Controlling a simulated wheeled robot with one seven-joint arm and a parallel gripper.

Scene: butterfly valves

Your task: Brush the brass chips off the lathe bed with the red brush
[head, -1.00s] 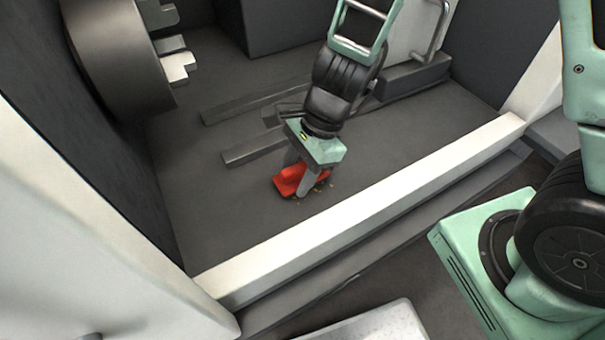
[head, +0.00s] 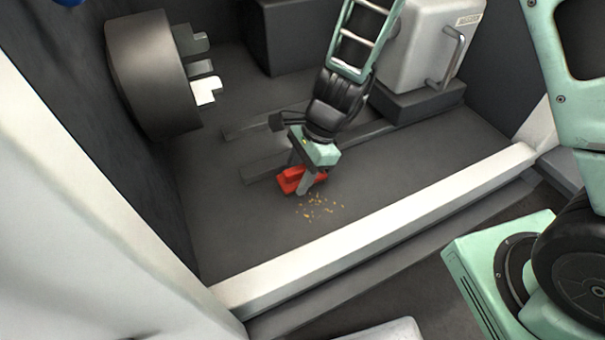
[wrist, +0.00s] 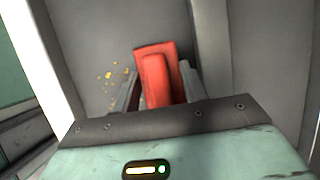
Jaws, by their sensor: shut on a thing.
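The red brush (head: 291,180) is in my gripper (head: 303,182), which is shut on it. In the wrist view the brush (wrist: 157,72) stands between the two fingers, its wide part at the far end. The brass chips (head: 320,207) lie scattered on the dark floor of the lathe bed (head: 230,225), just in front and to the right of the brush in the head view. In the wrist view the chips (wrist: 112,80) show left of the brush, apart from it. The brush's bristles are hidden.
The lathe chuck (head: 150,75) with its pale jaws stands at the left. Two rails (head: 275,165) run behind the gripper. A grey tailstock housing (head: 425,45) with a handle stands at the back right. A white sill (head: 380,225) borders the front. Bare floor lies left of the chips.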

